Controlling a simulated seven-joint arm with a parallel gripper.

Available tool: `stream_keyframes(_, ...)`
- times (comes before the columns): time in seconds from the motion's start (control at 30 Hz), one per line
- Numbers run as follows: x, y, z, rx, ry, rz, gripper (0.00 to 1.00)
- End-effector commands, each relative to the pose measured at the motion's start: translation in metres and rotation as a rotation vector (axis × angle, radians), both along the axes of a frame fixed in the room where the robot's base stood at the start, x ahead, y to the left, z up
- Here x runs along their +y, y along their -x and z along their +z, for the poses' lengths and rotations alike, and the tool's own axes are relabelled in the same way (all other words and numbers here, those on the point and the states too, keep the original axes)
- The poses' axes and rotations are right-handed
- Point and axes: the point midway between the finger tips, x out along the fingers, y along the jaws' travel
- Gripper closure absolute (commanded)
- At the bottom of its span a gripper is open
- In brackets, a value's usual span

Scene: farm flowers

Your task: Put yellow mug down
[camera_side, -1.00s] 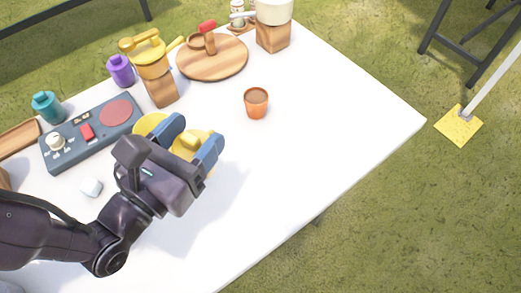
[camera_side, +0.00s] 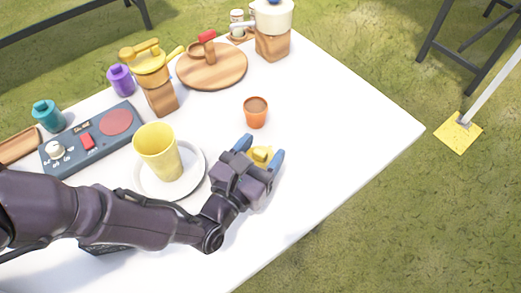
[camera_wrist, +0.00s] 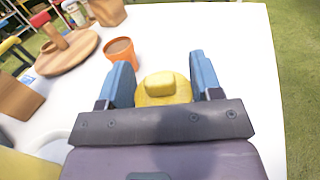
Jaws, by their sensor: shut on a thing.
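The yellow mug (camera_side: 165,160) stands upright on a white plate (camera_side: 196,183) at the left-middle of the table. A yellow edge at the lower left of the wrist view (camera_wrist: 22,165) looks like part of it. My gripper (camera_side: 260,157) is to the right of the plate, apart from the mug. Its blue fingers are around a small round yellow piece with a knob (camera_wrist: 163,90), which looks like a lid. I cannot tell whether this piece touches the table.
An orange cup (camera_side: 256,112) stands just beyond my gripper. A round wooden board (camera_side: 213,75), a yellow-topped grinder (camera_side: 152,65) and a grey control panel (camera_side: 118,120) are at the back. The table (camera_side: 340,130) is clear to the right.

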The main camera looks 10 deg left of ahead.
Motion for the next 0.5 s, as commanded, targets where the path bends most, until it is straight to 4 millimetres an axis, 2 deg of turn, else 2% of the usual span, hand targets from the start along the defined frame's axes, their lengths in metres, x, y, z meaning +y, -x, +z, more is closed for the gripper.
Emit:
stream_keyframes(0.4, -0.0002, -0.0001, -0.0064, -0.003, 0.001, 0.000, 0.81)
stream_keyframes(0.43, 0.0000, 0.0000, -0.0073, -0.002, 0.001, 0.000, 0.39)
stream_keyframes(0.5, 0.0001, -0.0001, -0.0068, -0.002, 0.001, 0.000, 0.23)
